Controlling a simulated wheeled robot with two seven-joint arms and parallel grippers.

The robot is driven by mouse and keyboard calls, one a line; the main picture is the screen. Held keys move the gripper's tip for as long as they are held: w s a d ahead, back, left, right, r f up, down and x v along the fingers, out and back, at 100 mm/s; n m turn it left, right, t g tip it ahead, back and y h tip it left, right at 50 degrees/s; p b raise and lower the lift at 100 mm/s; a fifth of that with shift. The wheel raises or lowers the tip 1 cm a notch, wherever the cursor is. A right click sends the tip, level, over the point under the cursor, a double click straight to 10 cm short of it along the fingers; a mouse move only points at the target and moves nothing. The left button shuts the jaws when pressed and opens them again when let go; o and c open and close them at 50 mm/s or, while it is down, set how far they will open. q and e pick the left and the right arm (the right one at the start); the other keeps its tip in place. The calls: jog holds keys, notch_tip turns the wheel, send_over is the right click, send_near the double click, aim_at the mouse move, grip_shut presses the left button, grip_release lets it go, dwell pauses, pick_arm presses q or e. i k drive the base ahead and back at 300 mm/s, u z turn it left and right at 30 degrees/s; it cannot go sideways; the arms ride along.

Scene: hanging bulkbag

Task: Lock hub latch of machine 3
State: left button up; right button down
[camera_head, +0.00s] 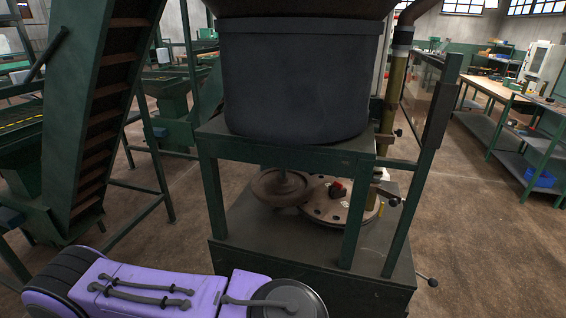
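A green-framed machine (283,155) stands in front of me, with a large dark drum (298,75) on its upper deck. I see no number on it, so I cannot tell if it is machine 3. Under the deck are a brown round wheel (281,187) and a flat disc (325,212) with holes around it. A small red and dark part (336,189) sits on the disc; I cannot tell if it is the hub latch. My purple left arm crosses the bottom left, below the machine. Neither gripper shows.
A green upright post (423,150) and a yellowish pipe (393,95) stand at the machine's right. A slanted green conveyor frame (100,100) rises at left. A workbench (500,90) with a blue bin (540,178) stands far right. The brown floor between is clear.

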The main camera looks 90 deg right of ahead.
aim_at(338, 186)
jog(key=z, duration=4.15)
